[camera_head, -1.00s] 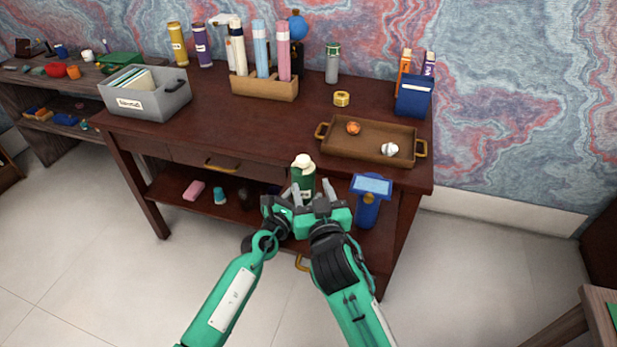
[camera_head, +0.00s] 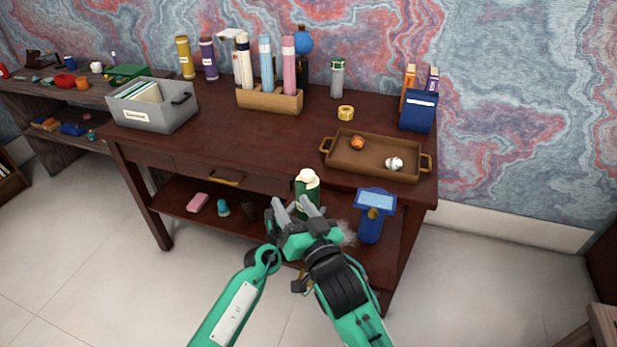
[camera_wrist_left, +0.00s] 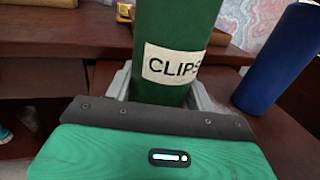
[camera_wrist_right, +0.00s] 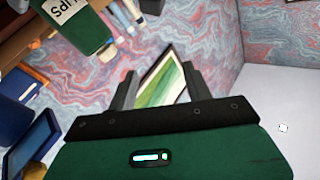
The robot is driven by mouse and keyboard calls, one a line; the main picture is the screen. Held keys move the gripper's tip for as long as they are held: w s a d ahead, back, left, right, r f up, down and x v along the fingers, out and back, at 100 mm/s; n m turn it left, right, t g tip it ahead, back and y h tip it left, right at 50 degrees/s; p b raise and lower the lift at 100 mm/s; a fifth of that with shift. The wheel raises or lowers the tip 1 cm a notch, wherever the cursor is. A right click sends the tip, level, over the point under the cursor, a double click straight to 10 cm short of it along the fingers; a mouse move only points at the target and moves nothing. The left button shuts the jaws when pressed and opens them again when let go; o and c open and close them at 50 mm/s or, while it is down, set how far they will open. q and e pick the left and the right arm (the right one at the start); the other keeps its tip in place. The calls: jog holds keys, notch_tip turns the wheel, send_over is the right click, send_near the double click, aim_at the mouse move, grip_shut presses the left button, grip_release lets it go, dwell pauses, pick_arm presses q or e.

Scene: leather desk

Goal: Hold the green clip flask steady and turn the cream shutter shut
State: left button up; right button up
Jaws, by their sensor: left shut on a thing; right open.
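The green clip flask (camera_head: 305,202) with its cream shutter (camera_head: 307,178) on top stands upright in front of the desk's front edge in the head view. In the left wrist view the flask (camera_wrist_left: 168,30) shows its CLIPS label, and my left gripper (camera_wrist_left: 160,88) is shut on its body. In the head view the left gripper is mostly hidden behind my right one. My right gripper (camera_head: 297,208) is open and empty, at the flask's near side and below the shutter. In the right wrist view the flask (camera_wrist_right: 80,30) is at top left, outside the open fingers (camera_wrist_right: 155,88).
A blue object with a pale panel (camera_head: 370,222) stands close right of the flask. A brown tray (camera_head: 342,166) with two small items lies on the desk above. A grey bin (camera_head: 160,117) and a wooden holder (camera_head: 262,101) stand farther back. The desk's middle is clear.

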aim_at(308, 179)
jog(key=s+a+r+m+t+y, duration=0.1)
jog(key=s+r+m+y, duration=0.15)
jog(key=r+m, duration=0.2)
jog(key=s+r+m+t+y, duration=0.1)
jog(key=s+r+m+y, duration=0.1)
jog(key=r+m+y, duration=0.3)
jog(key=w+d+f+m+g+h, duration=0.15)
jog(key=f+m+h, duration=0.25)
jog(key=m, duration=0.5)
jog(key=w+d+f+m+h, duration=0.2)
jog(key=w+f+m+h, duration=0.15)
jog(key=m, duration=0.45)
jog(key=w+d+f+m+g+h, duration=0.15)
jog(key=f+m+h, duration=0.3)
jog(key=m, duration=0.45)
jog(key=shift+n+t+h, duration=0.25)
jog(key=shift+t+h, duration=0.1)
jog(key=shift+t, duration=0.15)
jog(key=w, duration=0.3)
jog(key=w+a, duration=0.1)
jog(key=w, duration=0.7)
jog(key=shift+w+a, duration=0.15)
jog(key=shift+w, duration=0.1)
jog(key=c, duration=1)
